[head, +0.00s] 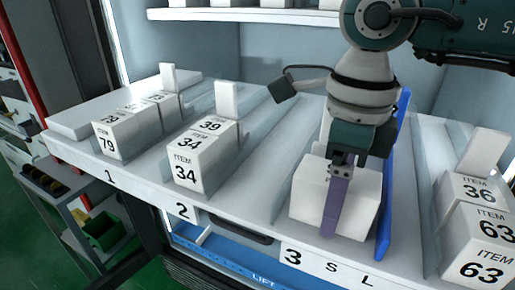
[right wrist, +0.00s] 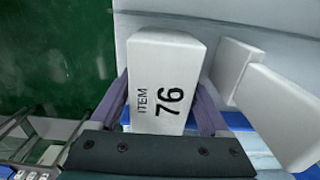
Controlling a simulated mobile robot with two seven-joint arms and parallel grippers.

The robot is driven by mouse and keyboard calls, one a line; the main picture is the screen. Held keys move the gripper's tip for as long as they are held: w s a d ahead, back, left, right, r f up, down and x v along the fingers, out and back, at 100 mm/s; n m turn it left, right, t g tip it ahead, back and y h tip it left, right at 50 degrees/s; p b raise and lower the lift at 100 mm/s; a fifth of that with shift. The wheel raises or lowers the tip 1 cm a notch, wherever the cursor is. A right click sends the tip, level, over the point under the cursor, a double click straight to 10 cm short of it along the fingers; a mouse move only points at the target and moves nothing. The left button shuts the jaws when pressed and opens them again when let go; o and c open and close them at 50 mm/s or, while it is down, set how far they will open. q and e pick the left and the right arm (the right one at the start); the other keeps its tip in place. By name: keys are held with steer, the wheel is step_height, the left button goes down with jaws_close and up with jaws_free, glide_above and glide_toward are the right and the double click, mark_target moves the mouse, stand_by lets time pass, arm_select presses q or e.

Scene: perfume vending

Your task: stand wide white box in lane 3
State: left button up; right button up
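The wide white box (head: 364,205) is in lane 3 at the front of the shelf in the head view, left of a blue divider. My right gripper (head: 337,205) reaches down from above, with one purple finger across the box's near face. In the right wrist view the purple fingers (right wrist: 163,105) lie along both sides of the box, shut on it. The far finger is hidden in the head view. I cannot tell whether the box's underside touches the shelf. My left gripper is not in view.
Lane 1 holds boxes marked 79 (head: 118,140), and lane 2 holds boxes marked 34 (head: 195,172) and 39. Boxes marked 36 and 63 (head: 478,250) stand at the right. The blue divider (head: 394,180) is close beside the held box. An upper shelf (head: 245,15) runs above.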

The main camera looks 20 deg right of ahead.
steer(key=shift+o, duration=1.2)
steer(key=shift+r, duration=0.1)
steer(key=shift+r, duration=0.25)
step_height(320, 180, up, 12)
steer(key=shift+f+b, duration=0.15)
steer(key=shift+b, duration=1.1)
